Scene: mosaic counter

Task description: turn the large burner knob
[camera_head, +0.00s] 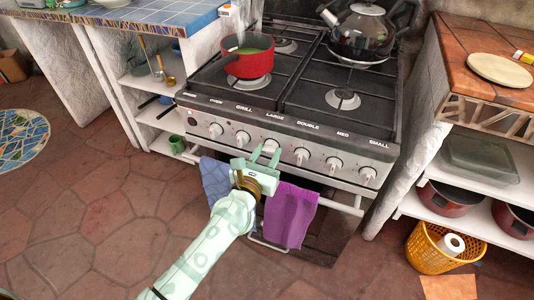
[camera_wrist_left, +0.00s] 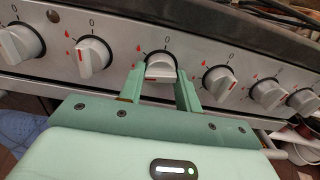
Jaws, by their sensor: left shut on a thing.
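The large burner knob (camera_head: 271,146) is the white knob under the LARGE label on the stove's front panel. In the left wrist view the knob (camera_wrist_left: 160,67) sits between the two green fingers of my left gripper (camera_wrist_left: 161,84). The fingers are shut on its sides. In the head view my left gripper (camera_head: 265,156) reaches up to the panel from below and partly covers the knob's lower side. My right gripper is not in view.
Neighbouring knobs, grill (camera_head: 242,138) and double (camera_head: 300,156), sit close on either side. A red pot (camera_head: 249,66) and a dark kettle (camera_head: 361,32) stand on the stove. A purple towel (camera_head: 289,214) and a blue towel (camera_head: 215,180) hang below the panel.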

